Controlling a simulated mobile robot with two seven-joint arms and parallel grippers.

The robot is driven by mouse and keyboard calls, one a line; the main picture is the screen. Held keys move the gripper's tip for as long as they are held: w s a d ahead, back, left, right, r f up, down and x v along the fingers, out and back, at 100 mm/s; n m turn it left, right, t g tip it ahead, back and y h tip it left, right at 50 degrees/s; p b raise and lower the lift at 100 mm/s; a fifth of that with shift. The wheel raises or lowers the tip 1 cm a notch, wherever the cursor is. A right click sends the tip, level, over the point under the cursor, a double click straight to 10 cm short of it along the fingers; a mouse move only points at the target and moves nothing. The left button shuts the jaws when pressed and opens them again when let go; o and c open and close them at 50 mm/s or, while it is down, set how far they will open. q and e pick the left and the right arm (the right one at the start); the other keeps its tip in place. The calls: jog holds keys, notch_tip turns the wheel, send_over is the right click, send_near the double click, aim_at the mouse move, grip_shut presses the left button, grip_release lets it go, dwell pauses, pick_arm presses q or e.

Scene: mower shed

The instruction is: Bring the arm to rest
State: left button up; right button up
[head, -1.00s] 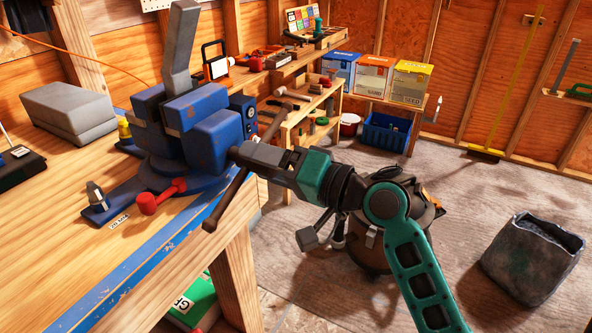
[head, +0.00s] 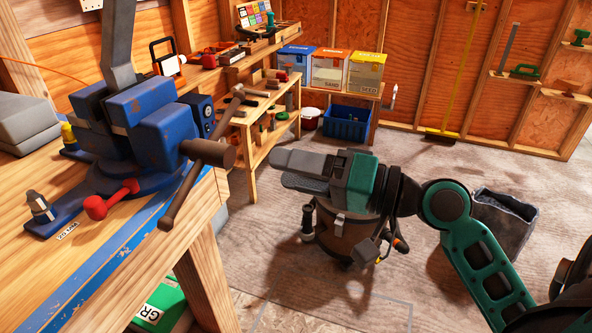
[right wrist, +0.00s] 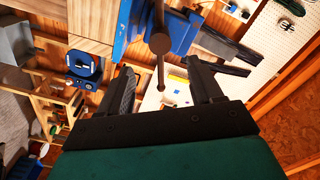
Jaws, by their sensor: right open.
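My right arm comes in from the right in the head view. Its gripper (head: 283,170) is level, points left and is clear of the bench, with a gap to the blue bench vise (head: 150,130). In the right wrist view the two fingers of the gripper (right wrist: 162,92) stand apart with nothing held between them. The vise's brown handle bar (head: 192,190) and screw end (head: 208,152) face the gripper; the bar also shows in the wrist view (right wrist: 160,70). My left gripper is not in view.
The wooden workbench (head: 120,262) fills the left. A brown canister-like vacuum (head: 345,232) stands on the floor below my right arm, and a dark grey bin (head: 503,222) is behind it. Boxes (head: 332,70) stand on a shelf at the back. Open floor lies in the middle.

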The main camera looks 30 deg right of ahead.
jog(key=shift+f, duration=0.1)
notch_tip(320, 180, down, 16)
jog(key=w+d+g+h+p, duration=0.1)
jog(key=d+h+p, duration=0.15)
jog(key=h, duration=0.45)
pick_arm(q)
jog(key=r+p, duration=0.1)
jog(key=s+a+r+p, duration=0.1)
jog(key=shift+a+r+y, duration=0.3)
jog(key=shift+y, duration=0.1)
pick_arm(e)
jog(key=s+a+f+n+g+h, duration=0.1)
jog(key=s+a+f+n, duration=0.2)
jog(key=f, duration=0.3)
jog(key=s+a+f+n+g+h, duration=0.1)
jog(key=s+a+f+n, duration=0.2)
jog(key=s+f, duration=0.2)
jog(key=shift+a+f+n, duration=0.2)
jog(key=shift+f+n, duration=0.2)
jog(key=shift+f, duration=0.55)
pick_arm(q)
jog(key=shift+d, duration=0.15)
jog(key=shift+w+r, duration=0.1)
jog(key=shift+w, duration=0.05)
pick_arm(e)
jog(key=shift+o, duration=0.2)
